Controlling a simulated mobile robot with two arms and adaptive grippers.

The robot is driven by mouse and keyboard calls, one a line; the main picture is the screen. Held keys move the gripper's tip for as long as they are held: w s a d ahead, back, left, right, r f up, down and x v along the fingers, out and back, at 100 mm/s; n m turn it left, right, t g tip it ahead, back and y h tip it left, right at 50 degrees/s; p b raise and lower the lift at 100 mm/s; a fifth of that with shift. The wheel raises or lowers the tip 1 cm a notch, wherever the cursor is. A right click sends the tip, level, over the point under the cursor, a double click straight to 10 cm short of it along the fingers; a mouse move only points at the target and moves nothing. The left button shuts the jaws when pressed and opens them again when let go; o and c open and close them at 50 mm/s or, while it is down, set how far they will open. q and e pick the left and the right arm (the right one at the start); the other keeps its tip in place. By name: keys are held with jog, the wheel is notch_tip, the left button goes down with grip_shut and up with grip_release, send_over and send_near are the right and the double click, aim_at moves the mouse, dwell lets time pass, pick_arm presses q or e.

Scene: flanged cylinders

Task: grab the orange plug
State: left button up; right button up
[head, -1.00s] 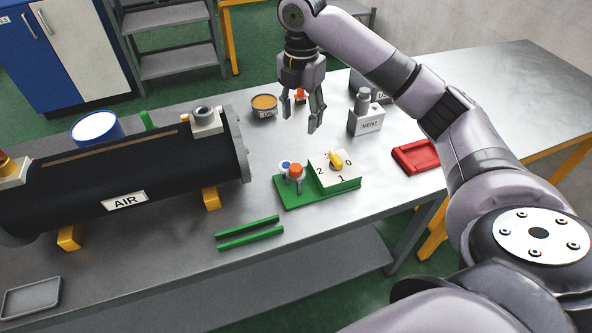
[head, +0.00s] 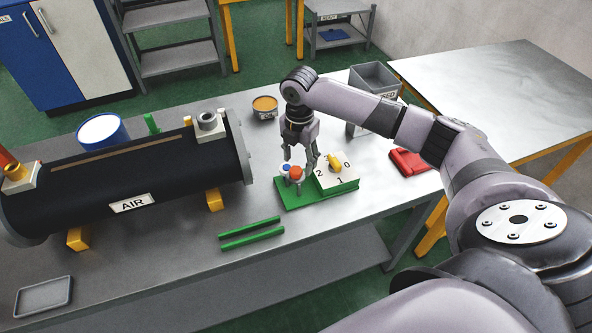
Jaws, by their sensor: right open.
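The orange plug (head: 297,174) is a round orange knob at the left end of a green base (head: 290,203) on the bench. A blue-topped piece (head: 286,168) stands just left of it and is partly covered by a finger. My right gripper (head: 299,168) points down over the orange plug, with its fingers apart, one toward each side of it. I cannot tell whether a finger touches the plug. My left gripper is not in view.
A white block with a yellow knob (head: 334,161) shares the green base, close to the right finger. A black AIR tank (head: 130,175) lies left. A red tray (head: 408,161) is to the right, and green bars (head: 250,234) lie in front.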

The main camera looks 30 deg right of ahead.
aim_at(298, 168)
jog(key=shift+w+a+f+p, duration=0.15)
jog(key=shift+f+p, duration=0.25)
jog(key=shift+f, duration=1.35)
grip_shut()
